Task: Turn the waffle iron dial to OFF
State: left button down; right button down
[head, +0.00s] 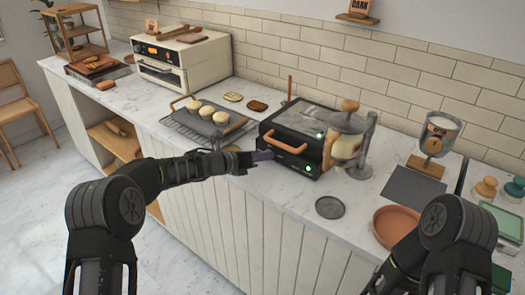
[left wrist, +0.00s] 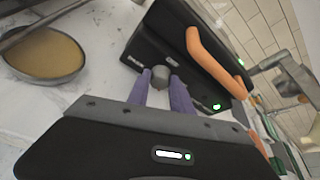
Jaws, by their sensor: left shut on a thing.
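The waffle iron (head: 296,122) is a black box with an orange-brown handle (head: 288,143), standing on the counter. Its lid looks closed. Green lights glow on its front at the right. In the left wrist view its dark front (left wrist: 152,52) carries a small grey round dial (left wrist: 160,74). My left gripper (head: 264,156) reaches the front left of the iron. In the left wrist view the purple fingers of the gripper (left wrist: 161,82) are shut on the dial, one on each side. The dial's markings are too small to read. My right gripper is out of view.
A glass-and-wood dispenser (head: 347,146) stands close at the iron's right. A rack with a dark tray of buns (head: 208,128) lies left. A round dark coaster (head: 330,208) and a terracotta plate (head: 396,227) are front right. A toaster oven (head: 182,63) stands behind left.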

pick_arm(q)
jog(key=shift+w+a+n+h, duration=0.1)
jog(key=shift+n+h, duration=0.3)
jog(key=shift+n, duration=0.2)
jog(key=c, duration=1.1)
grip_release()
jog(key=shift+c, duration=0.2)
jog(key=b+v, duration=0.1)
jog(key=v, duration=0.5)
jog(key=shift+s+a+r+b, duration=0.15)
jog(key=shift+s+a+b, duration=0.05)
jog(key=shift+a+b, duration=0.1)
jog(key=shift+s+a+r, duration=0.25)
jog(key=shift+s+a, duration=0.1)
